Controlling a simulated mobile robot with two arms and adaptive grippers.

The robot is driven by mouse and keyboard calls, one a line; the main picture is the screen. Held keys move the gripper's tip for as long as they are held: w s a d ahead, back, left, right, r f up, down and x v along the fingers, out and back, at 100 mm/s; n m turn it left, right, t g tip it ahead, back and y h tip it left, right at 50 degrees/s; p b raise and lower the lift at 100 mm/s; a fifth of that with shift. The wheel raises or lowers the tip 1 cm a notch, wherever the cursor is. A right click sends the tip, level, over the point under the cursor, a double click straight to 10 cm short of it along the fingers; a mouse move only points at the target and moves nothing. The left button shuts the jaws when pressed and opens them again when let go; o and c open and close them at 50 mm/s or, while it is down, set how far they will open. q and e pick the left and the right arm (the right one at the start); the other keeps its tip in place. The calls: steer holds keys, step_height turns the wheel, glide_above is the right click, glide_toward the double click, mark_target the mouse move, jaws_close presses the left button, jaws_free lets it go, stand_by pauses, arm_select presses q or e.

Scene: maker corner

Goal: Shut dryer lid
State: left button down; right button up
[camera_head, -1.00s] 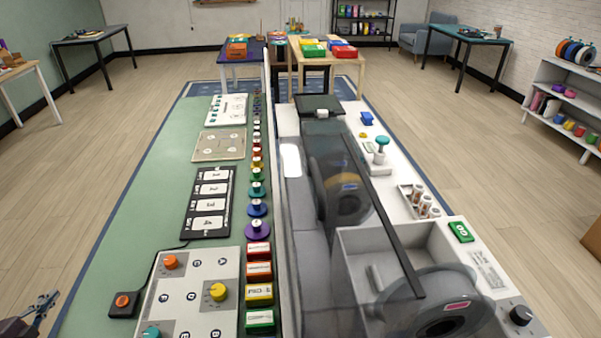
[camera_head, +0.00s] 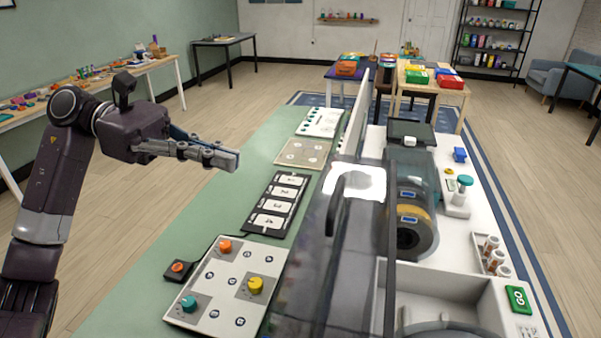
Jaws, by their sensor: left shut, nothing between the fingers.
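The dryer lid (camera_head: 345,255) is a smoky see-through cover with dark edges, at the bottom centre of the head view. It stands raised along the left side of the white dryer (camera_head: 455,280). A dark curved handle (camera_head: 335,212) shows on it, and glare whitens its upper part. A dark spool with a yellow band (camera_head: 411,222) stands just right of the lid. My left gripper (camera_head: 236,159) is shut and empty, held in the air left of the lid and apart from it. My right gripper is out of view.
A green bench (camera_head: 215,215) carries a numbered black board (camera_head: 280,204), a white knob panel (camera_head: 226,285) and a black button box (camera_head: 178,270) below my left arm. Brown-and-white bobbins (camera_head: 491,252) and a green GO button (camera_head: 517,298) are at the right. A tall thin panel (camera_head: 357,112) stands behind the lid.

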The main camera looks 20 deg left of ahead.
mark_target(311, 206)
arm_select(q)
steer(key=d+p, duration=0.2)
steer(key=d, duration=0.2)
steer(key=d+f+p, duration=0.1)
steer(key=d+p, duration=0.1)
steer(key=d, duration=0.2)
steer(key=d+f+p, duration=0.1)
steer(key=d+p, duration=0.1)
steer(key=d, duration=0.3)
steer(key=shift+d+f, duration=0.1)
steer(key=shift+f, duration=0.15)
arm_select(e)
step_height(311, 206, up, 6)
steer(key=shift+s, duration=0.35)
arm_select(q)
steer(key=shift+r, duration=0.1)
